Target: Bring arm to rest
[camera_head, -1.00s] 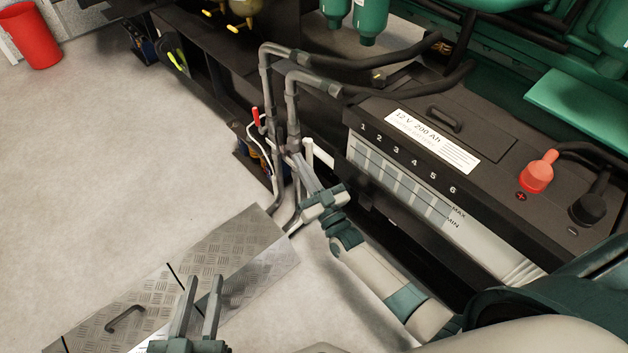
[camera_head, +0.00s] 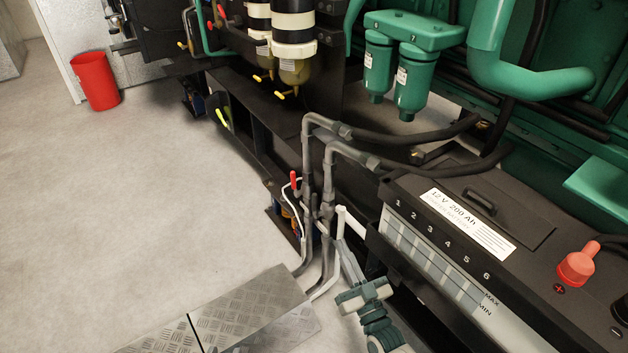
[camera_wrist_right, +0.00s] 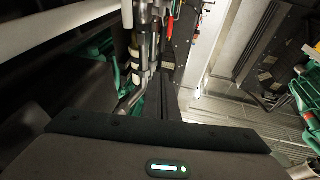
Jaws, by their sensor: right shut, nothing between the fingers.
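My right gripper (camera_head: 347,255) comes in from the lower right in the head view. Its fingers are together with nothing between them. It is beside the grey pipes (camera_head: 318,200) and left of the black battery's (camera_head: 530,215) front side. I cannot tell whether it touches the pipes. In the right wrist view, the dark wrist housing (camera_wrist_right: 160,150) fills the bottom and grey pipes (camera_wrist_right: 145,45) stand close ahead. My left gripper is out of view.
Metal tread plates (camera_head: 250,310) lie at the bottom. Black hoses (camera_head: 420,138) run from the pipes towards the battery. A red-handled valve (camera_head: 294,180) is left of the pipes. A red bin (camera_head: 96,82) stands at the far left. The grey floor (camera_head: 130,220) on the left is clear.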

